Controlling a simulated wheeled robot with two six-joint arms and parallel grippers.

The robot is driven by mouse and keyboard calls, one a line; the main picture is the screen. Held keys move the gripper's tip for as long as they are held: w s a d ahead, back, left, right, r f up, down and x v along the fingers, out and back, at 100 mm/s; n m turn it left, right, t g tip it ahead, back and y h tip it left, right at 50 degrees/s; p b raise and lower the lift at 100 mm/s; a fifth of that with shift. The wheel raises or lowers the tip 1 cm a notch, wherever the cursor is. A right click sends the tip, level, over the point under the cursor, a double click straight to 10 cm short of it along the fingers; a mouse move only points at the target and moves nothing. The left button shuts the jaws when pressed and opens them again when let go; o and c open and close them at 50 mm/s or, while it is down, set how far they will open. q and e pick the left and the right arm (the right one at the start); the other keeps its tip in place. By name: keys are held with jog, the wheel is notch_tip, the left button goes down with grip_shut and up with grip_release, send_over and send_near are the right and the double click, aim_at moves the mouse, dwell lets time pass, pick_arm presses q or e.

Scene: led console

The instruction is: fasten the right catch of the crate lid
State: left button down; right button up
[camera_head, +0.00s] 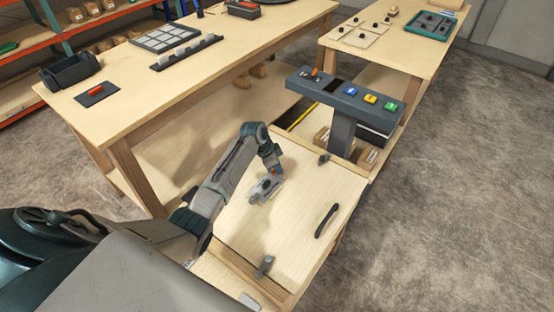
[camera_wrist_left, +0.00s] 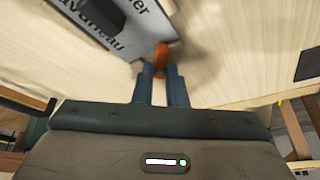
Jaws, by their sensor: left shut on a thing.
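The crate lid (camera_head: 297,224) is a pale wooden panel at the lower middle of the head view. A dark curved handle (camera_head: 327,220) lies on its right side. A small dark grey catch-like piece (camera_head: 323,158) is at its far edge and a similar one (camera_head: 264,266) at its near edge. My left gripper (camera_head: 254,197) is low over the left part of the lid. In the wrist view its fingers (camera_wrist_left: 161,84) are close together on a narrow orange piece (camera_wrist_left: 161,56). I cannot tell whether that piece belongs to a catch. My right gripper is not in view.
A console (camera_head: 345,92) with an orange lever and coloured buttons stands beyond the lid. A long table (camera_head: 190,85) is at the back left, another (camera_head: 385,52) at the back right. The wrist view shows a grey lettered plate (camera_wrist_left: 85,32) beside the fingers. Floor at right is clear.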

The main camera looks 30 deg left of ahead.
pick_arm(q)
jog(key=n+p, duration=0.1)
jog(key=n+y+p, duration=0.1)
jog(key=n, duration=0.1)
jog(key=n+t+p, duration=0.1)
jog(key=p, duration=0.1)
jog(key=shift+s+d+r+y, duration=0.15)
jog(key=shift+d+r+y, duration=0.05)
jog(key=shift+r+y, duration=0.1)
jog(key=shift+d+f+n+y+p, duration=0.15)
jog(key=shift+n+y+p, duration=0.15)
jog(key=shift+n+p, duration=0.45)
jog(key=shift+a+f+n+y+p, duration=0.1)
jog(key=shift+n+y+p, duration=0.25)
jog(key=shift+n, duration=0.6)
jog(key=shift+f, duration=0.1)
jog(key=c, duration=1.5)
grip_release()
jog(key=shift+o, duration=0.2)
jog(key=b+v, duration=0.1)
jog(key=v, duration=1)
jog(key=shift+s+f, duration=0.2)
